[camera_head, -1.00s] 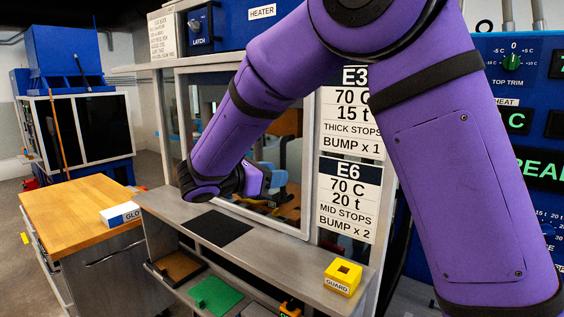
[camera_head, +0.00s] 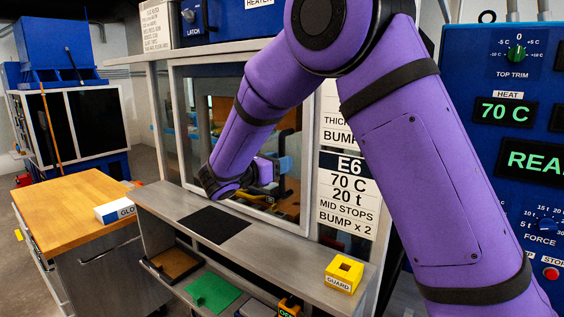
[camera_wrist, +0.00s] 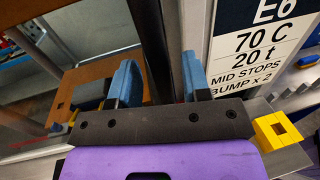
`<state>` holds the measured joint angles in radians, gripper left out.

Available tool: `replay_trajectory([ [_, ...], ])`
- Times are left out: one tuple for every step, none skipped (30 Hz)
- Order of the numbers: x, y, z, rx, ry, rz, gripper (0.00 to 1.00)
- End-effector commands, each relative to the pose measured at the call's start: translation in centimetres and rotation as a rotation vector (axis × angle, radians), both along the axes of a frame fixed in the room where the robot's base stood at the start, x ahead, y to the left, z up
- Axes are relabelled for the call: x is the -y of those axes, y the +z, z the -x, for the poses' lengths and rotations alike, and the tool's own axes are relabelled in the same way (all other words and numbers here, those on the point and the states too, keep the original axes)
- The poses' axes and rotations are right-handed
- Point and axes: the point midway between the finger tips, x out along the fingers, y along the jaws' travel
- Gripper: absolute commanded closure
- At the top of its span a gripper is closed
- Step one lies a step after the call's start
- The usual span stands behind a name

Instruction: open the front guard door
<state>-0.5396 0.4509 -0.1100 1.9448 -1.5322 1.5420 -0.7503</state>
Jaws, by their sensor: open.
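The front guard door is a pale metal frame (camera_head: 306,160) around a see-through pane, on the front of the press above the grey ledge. My gripper (camera_head: 270,172) is in front of its lower part, partly hidden by my own wrist. In the wrist view my gripper (camera_wrist: 160,80) is open, with two blue fingers apart. A dark upright bar (camera_wrist: 148,45) shows between the fingers, nearer the left one. It looks like the door's handle, but I cannot tell whether a finger touches it. I cannot tell from the pane whether the door stands slightly ajar.
The grey ledge (camera_head: 290,262) carries a black pad (camera_head: 212,225) and a yellow block marked GUARD (camera_head: 343,274). A wooden-topped bench (camera_head: 70,208) stands at left. A control panel (camera_head: 500,70) is at right. The E6 sign (camera_head: 348,190) is beside the door.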

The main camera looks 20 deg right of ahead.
Motion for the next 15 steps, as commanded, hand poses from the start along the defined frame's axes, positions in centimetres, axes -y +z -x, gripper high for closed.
replay_trajectory([
  [0.46, 0.0, -0.19, 0.0, -0.001, 0.0, 0.56],
  [0.65, 0.0, -0.28, 0.0, -0.001, 0.0, 0.56],
  [0.84, 0.0, -0.37, 0.0, -0.001, 0.0, 0.56],
  [0.95, 0.0, -0.4, 0.0, -0.001, 0.0, 0.56],
  [1.03, 0.0, -0.44, 0.0, 0.0, 0.0, 0.56],
  [1.09, 0.0, -0.47, 0.0, 0.0, 0.0, 0.56],
  [1.12, 0.0, -0.49, 0.0, 0.0, 0.0, 0.56],
  [1.13, 0.0, -0.5, 0.0, 0.0, 0.0, 0.56],
  [1.13, 0.0, -0.5, 0.0, 0.0, 0.0, 0.56],
  [1.13, 0.0, -0.5, 0.0, 0.0, 0.0, 0.56],
  [1.13, 0.0, -0.5, 0.0, 0.0, 0.0, 0.56],
  [1.13, 0.0, -0.5, 0.0, 0.0, 0.0, 0.56],
  [1.13, 0.0, -0.5, 0.0, 0.0, 0.0, 0.56],
  [1.12, 0.0, -0.49, 0.0, 0.0, 0.0, 0.59],
  [1.12, 0.0, -0.49, 0.0, 0.0, 0.0, 0.68],
])
